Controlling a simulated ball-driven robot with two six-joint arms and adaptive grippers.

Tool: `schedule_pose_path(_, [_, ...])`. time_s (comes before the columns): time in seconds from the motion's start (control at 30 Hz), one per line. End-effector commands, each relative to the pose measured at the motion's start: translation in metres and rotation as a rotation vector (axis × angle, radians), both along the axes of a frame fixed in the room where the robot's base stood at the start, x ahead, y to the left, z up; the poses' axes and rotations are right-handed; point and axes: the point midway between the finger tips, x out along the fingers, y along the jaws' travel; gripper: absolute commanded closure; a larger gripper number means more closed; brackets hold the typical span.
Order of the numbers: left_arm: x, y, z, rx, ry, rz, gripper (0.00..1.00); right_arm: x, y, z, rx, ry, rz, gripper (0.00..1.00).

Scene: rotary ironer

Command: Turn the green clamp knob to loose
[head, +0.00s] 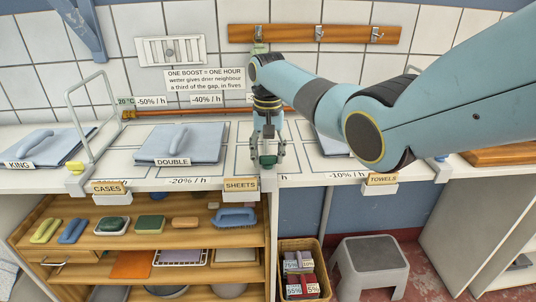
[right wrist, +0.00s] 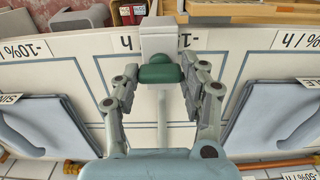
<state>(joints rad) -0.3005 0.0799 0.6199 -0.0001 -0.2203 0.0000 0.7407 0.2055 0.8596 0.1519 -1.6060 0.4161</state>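The green clamp knob (head: 268,160) sits on a pale clamp at the front edge of the white top, near the middle. In the right wrist view the knob (right wrist: 160,74) shows as a rounded green bar lying crosswise beside the pale clamp block (right wrist: 160,40). My right gripper (head: 268,152) points down over it, with one finger on each side. In the right wrist view its fingers (right wrist: 160,78) flank the bar's two ends closely; firm contact cannot be made out, and they look open. My left gripper is not in view.
A yellow knob (head: 75,167) and a blue knob (head: 441,158) sit at the left and right along the front edge. Folded blue cloth (head: 180,145) lies left of the gripper. A wire frame (head: 88,110) stands at the left. Shelves and a grey stool (head: 372,262) are below.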

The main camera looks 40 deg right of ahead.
Motion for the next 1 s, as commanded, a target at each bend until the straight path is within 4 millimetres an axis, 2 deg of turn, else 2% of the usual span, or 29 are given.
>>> schedule_pose_path(0.03, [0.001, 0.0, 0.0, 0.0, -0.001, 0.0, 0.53, 0.0, 0.0, 0.0, 0.0, 0.0, 0.0, 0.71])
schedule_pose_path(0.17, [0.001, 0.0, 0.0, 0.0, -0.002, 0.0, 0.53, 0.0, 0.0, 0.0, 0.0, 0.0, 0.0, 0.88])
schedule_pose_path(0.2, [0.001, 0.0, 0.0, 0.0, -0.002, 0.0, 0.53, 0.0, 0.0, 0.0, 0.0, 0.0, 0.0, 0.89])
schedule_pose_path(0.57, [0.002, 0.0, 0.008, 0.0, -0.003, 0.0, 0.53, 0.0, 0.0, 0.002, 0.0, -0.001, 0.077, 0.89])
schedule_pose_path(1.0, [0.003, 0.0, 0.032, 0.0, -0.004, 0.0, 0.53, 0.001, 0.0, 0.003, 0.001, -0.001, 0.439, 0.89])
